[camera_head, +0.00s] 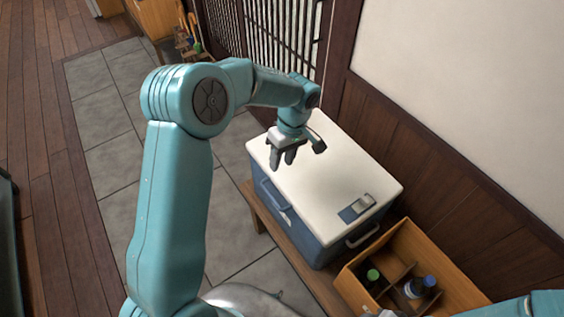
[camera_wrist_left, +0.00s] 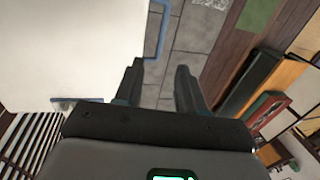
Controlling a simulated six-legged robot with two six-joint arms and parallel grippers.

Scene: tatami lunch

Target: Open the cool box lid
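The cool box has a white lid (camera_head: 325,180) and a blue body (camera_head: 312,243). The lid lies shut and flat on the body. A grey-blue latch (camera_head: 356,208) sits near its front right edge, and a blue handle (camera_head: 274,195) is on the left side. My left gripper (camera_head: 282,163) hangs near the lid's back left part, fingers downward and parted, holding nothing. In the left wrist view the parted fingers (camera_wrist_left: 160,80) are beside the lid's edge, with the lid (camera_wrist_left: 70,45) on the left. Of my right arm, only a piece shows at the bottom right; its fingers cannot be made out.
The box stands on a wooden bench (camera_head: 258,208). A divided wooden crate (camera_head: 440,250) with bottles, one green-capped (camera_head: 373,275), stands close in front on the right. A wood-panelled wall (camera_head: 430,150) runs behind the box. Grey tiled floor (camera_head: 108,120) lies open at left.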

